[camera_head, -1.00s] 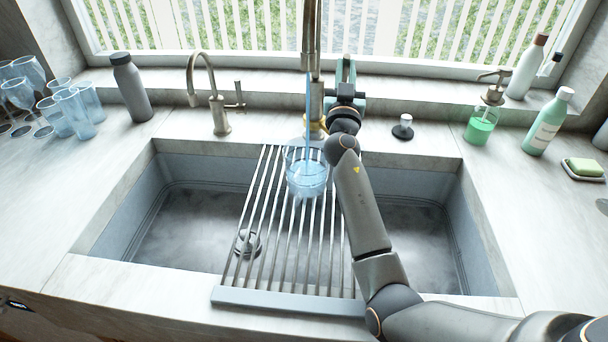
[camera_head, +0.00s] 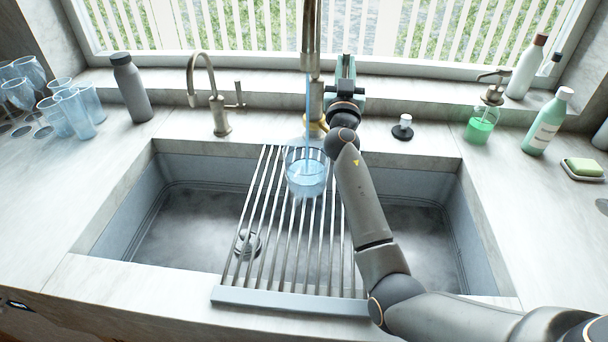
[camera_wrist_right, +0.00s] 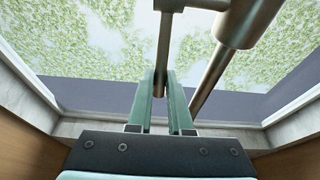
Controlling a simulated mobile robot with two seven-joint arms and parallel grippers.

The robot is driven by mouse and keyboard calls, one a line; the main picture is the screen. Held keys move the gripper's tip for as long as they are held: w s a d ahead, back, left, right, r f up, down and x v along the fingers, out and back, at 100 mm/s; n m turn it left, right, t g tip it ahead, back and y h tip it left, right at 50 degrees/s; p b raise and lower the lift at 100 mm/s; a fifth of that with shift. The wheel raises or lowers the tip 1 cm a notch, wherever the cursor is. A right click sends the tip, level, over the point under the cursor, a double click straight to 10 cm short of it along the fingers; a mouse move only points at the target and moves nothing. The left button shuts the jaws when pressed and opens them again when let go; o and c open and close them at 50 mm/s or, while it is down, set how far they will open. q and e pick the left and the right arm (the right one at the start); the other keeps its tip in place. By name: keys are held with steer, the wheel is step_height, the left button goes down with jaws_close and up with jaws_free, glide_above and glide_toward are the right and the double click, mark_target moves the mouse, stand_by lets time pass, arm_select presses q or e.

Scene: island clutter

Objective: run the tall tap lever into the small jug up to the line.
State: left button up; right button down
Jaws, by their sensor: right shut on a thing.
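The small jug (camera_head: 306,182), clear and blue-tinted, stands upright on the slatted rack over the sink. A thin blue stream (camera_head: 308,110) runs from the tall tap (camera_head: 312,35) into it. Water shows in the jug, but I cannot make out the line or the exact level. My right gripper (camera_head: 346,66) is beside the tall tap, its fingers largely hidden behind my own wrist. In the right wrist view, its green fingers (camera_wrist_right: 165,100) are around the tap's metal lever (camera_wrist_right: 163,50), shut on it. My left gripper is not in view.
The rack (camera_head: 285,298) spans the sink (camera_head: 130,215). A smaller tap (camera_head: 219,110) and grey bottle (camera_head: 130,88) stand left. Several glasses (camera_head: 75,112) crowd the far left. A black-based stopper (camera_head: 402,128), soap dispenser (camera_head: 480,126) and green bottle (camera_head: 546,125) stand right.

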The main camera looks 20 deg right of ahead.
steer(key=shift+w+d+r, duration=0.25)
steer(key=shift+w+d, duration=0.2)
steer(key=shift+d, duration=0.15)
steer(key=shift+r, duration=0.1)
steer(key=shift+w+d+r, duration=0.1)
steer(key=shift+w+r, duration=0.05)
steer(key=c, duration=1.3)
jaws_free()
steer(key=shift+w, duration=0.1)
steer(key=o, duration=0.5)
steer(key=shift+o, duration=0.2)
steer(key=shift+f, duration=0.25)
